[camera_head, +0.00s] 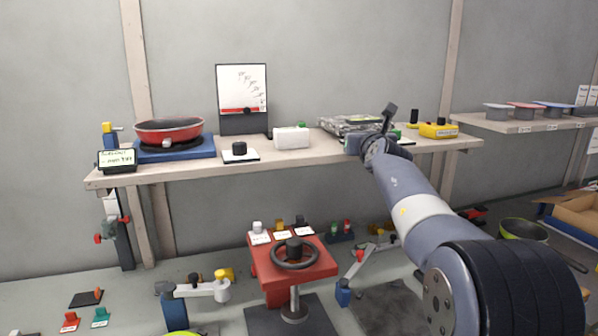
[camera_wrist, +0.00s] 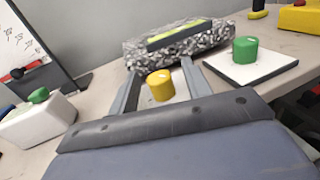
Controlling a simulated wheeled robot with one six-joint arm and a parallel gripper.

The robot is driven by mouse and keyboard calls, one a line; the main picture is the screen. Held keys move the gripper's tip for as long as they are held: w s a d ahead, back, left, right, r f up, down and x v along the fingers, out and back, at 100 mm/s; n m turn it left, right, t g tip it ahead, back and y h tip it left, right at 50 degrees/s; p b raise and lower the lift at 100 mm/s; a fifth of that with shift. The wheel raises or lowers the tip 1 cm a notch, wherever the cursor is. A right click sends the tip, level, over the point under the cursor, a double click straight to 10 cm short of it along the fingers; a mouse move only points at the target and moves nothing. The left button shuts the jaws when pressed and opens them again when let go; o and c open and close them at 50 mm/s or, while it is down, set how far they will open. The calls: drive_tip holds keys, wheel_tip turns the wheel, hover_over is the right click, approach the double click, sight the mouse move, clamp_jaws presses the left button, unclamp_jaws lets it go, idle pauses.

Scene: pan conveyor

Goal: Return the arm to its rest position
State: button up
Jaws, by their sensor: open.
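My arm reaches up from the lower right of the head view to the shelf. My gripper (camera_head: 388,118) is at the right part of the shelf, in front of a grey speckled block (camera_head: 345,123). In the wrist view my gripper (camera_wrist: 158,75) is open, its two fingers apart. A yellow knob (camera_wrist: 160,85) on a white plate shows between the fingers; I cannot tell whether they touch it. The speckled block (camera_wrist: 180,42) with a yellow-green strip lies just beyond. A green knob (camera_wrist: 245,50) on a white plate stands to the right.
The shelf (camera_head: 300,160) also carries a red pan (camera_head: 169,130) on a blue base, a black knob (camera_head: 239,148), a white box (camera_head: 291,138) and a yellow box (camera_head: 438,131). A red stand with a handwheel (camera_head: 295,253) is below. Another shelf (camera_head: 520,125) holds several pans.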

drive_tip(key=shift+s+a+r+m+h+p, duration=0.15)
drive_tip(key=shift+m+h+p, duration=0.4)
drive_tip(key=shift+p, duration=2.85)
drive_tip(key=shift+w+a+r+m+h+p, duration=0.15)
drive_tip(key=shift+m+h+p, duration=0.35)
drive_tip(key=shift+p, duration=2.85)
drive_tip(key=h+p, duration=0.1)
drive_tip(key=p, duration=0.1)
drive_tip(key=h+p, duration=0.1)
drive_tip(key=p, duration=0.2)
drive_tip(key=shift+s+m, duration=0.25)
drive_tip(key=shift+f+p, duration=0.1)
drive_tip(key=shift+p, duration=0.2)
drive_tip(key=shift+s+a+f+b, duration=0.1)
drive_tip(key=shift+s+f+b, duration=0.05)
drive_tip(key=shift+s+b, duration=0.35)
drive_tip(key=shift+s+a+f+b, duration=0.1)
drive_tip(key=shift+s+b, duration=0.2)
drive_tip(key=shift+s, duration=0.7)
drive_tip(key=shift+r, duration=0.1)
